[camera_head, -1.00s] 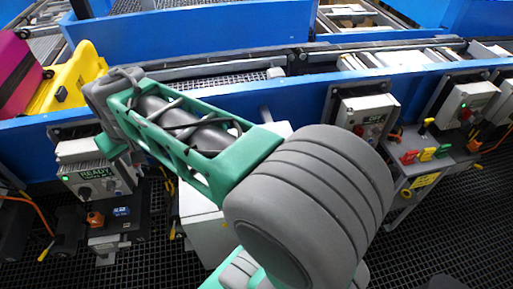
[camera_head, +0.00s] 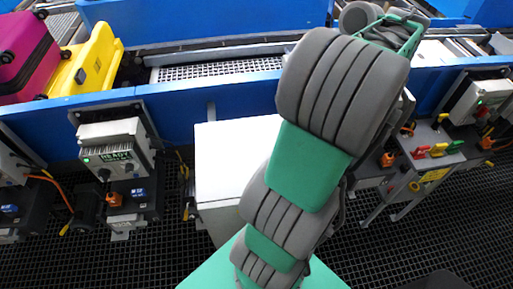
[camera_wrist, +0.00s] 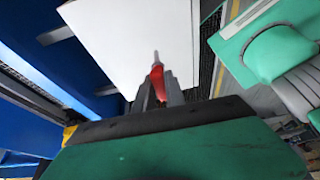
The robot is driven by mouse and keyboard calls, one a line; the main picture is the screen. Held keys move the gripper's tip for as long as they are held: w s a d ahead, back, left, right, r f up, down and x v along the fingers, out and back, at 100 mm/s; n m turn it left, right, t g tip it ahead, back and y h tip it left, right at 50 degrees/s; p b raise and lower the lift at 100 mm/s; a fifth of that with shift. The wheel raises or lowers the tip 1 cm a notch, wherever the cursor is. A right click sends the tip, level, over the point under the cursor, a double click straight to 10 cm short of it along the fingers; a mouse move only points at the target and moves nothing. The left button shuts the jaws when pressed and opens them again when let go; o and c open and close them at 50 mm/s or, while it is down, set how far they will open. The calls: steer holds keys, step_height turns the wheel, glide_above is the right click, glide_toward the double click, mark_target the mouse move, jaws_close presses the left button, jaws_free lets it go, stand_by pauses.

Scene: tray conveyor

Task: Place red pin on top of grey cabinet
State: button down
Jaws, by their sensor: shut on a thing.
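The red pin (camera_wrist: 157,80) is in my gripper (camera_wrist: 157,92) in the wrist view. The fingers are shut on it, and its thin metal tip points away from the gripper. The pale grey cabinet (camera_wrist: 115,35) shows as a broad flat top beyond the pin in the wrist view; the gap between them is hard to tell. In the head view the cabinet (camera_head: 232,155) stands in front of the blue conveyor wall, partly covered by my arm. Its visible top is bare. My gripper is hidden in the head view.
A small grey table (camera_head: 437,135) at right holds red, yellow and green pieces. A control box marked READY (camera_head: 117,150) hangs left of the cabinet. Dark grating floor lies open in front.

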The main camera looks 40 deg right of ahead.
steer(key=shift+s+d+f, duration=0.1)
steer(key=shift+s, duration=0.1)
steer(key=shift+w+a+f+b, duration=0.7)
steer(key=shift+w+f+b, duration=0.9)
steer(key=shift+w+f, duration=0.55)
steer(key=shift+w+a+f+b, duration=0.7)
steer(key=shift+w+f+b, duration=0.85)
steer(key=shift+w+f, duration=0.65)
steer(key=shift+w+a+f+b, duration=0.7)
steer(key=shift+w+f+b, duration=0.9)
steer(key=shift+w+f, duration=0.55)
steer(key=shift+w+r, duration=0.1)
steer(key=shift+w, duration=0.05)
steer(key=c, duration=1.4)
jaws_free()
